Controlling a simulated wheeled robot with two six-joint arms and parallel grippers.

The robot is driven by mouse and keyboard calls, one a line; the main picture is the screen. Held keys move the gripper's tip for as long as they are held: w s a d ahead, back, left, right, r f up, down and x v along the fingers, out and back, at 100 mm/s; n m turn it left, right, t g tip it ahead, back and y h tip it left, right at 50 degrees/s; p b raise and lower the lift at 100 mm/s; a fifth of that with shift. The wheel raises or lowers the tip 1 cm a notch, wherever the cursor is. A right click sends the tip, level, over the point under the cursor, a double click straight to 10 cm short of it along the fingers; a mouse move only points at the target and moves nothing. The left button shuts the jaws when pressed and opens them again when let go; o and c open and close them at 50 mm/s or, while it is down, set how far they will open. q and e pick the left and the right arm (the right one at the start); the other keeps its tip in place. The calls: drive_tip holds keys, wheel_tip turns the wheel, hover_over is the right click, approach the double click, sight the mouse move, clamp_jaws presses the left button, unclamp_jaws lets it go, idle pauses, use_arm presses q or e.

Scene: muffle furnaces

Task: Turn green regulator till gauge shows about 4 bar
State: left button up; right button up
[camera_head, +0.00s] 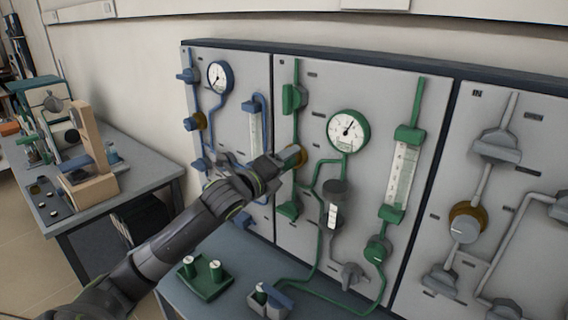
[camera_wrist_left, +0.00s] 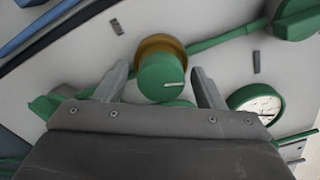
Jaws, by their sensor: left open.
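The green regulator (camera_head: 296,155) is on the middle panel, partly hidden behind my left gripper (camera_head: 272,168) in the head view. In the left wrist view its round green knob (camera_wrist_left: 162,78) has a pale mark pointing right and a brass collar behind it. The open fingers of my left gripper (camera_wrist_left: 160,76) stand on either side of the knob, with a visible gap on each side. The green gauge (camera_head: 348,131) has its needle pointing to the upper right; its numbers are too small to read. Part of the gauge (camera_wrist_left: 257,103) also shows in the left wrist view. My right gripper is out of view.
The blue panel (camera_head: 232,75) is on the left and a grey-piped panel (camera_head: 520,85) on the right. Green pipes, valves and a flow tube (camera_head: 401,172) surround the gauge. Below, a green tray (camera_head: 205,290) stands on the bench. A side table (camera_head: 130,155) is at the left.

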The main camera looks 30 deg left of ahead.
use_arm(q)
drive_tip(key=s+a+p, duration=0.1)
drive_tip(key=s+p, duration=0.4)
drive_tip(key=s, duration=1.2)
drive_tip(key=shift+s+a, duration=0.15)
drive_tip(key=shift+s, duration=0.05)
idle(1.9)
